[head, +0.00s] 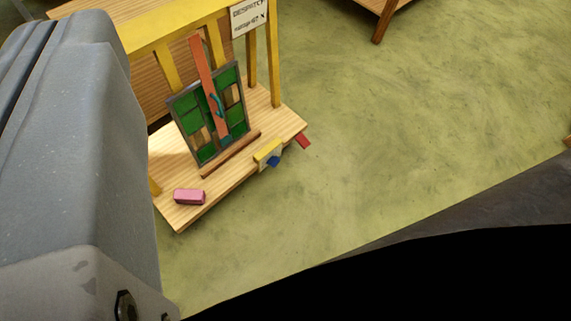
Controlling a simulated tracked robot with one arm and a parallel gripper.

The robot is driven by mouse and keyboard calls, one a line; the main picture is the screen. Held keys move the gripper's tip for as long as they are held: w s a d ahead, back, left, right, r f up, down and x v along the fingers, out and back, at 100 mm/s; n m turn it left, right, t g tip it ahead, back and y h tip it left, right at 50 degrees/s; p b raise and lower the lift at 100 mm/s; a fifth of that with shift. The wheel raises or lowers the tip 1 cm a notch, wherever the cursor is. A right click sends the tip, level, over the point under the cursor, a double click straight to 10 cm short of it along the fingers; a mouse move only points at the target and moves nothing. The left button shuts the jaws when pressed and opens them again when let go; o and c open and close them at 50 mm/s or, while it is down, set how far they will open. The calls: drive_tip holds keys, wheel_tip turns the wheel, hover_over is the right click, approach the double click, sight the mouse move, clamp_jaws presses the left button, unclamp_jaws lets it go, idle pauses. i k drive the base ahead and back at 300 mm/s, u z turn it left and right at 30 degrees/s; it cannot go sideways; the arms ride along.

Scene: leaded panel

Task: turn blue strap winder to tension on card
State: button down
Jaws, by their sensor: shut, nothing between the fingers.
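A small blue part (273,161), which looks like the blue strap winder, sits at the bench's front edge beside a yellow block (268,150). It is too small to tell how it is turned. A white card (249,17) with dark lettering hangs on the yellow frame at the top; I cannot read its lettering surely. A leaded panel (236,119) of green and tan panes leans upright on the bench, with an orange strip (203,75) running down across it. A teal handle (216,104) shows on the strip. My gripper is not in view.
The wooden bench (181,217) carries a pink block (189,196) at its front left corner. A red piece (303,141) juts out at the right end. A yellow frame (167,68) stands behind the panel. Another wooden table (383,18) is at the top. Green floor between is clear.

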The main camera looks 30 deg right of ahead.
sight(274, 162)
drive_tip(key=u, duration=0.15)
drive_tip(key=i, duration=0.9)
drive_tip(key=z, duration=0.1)
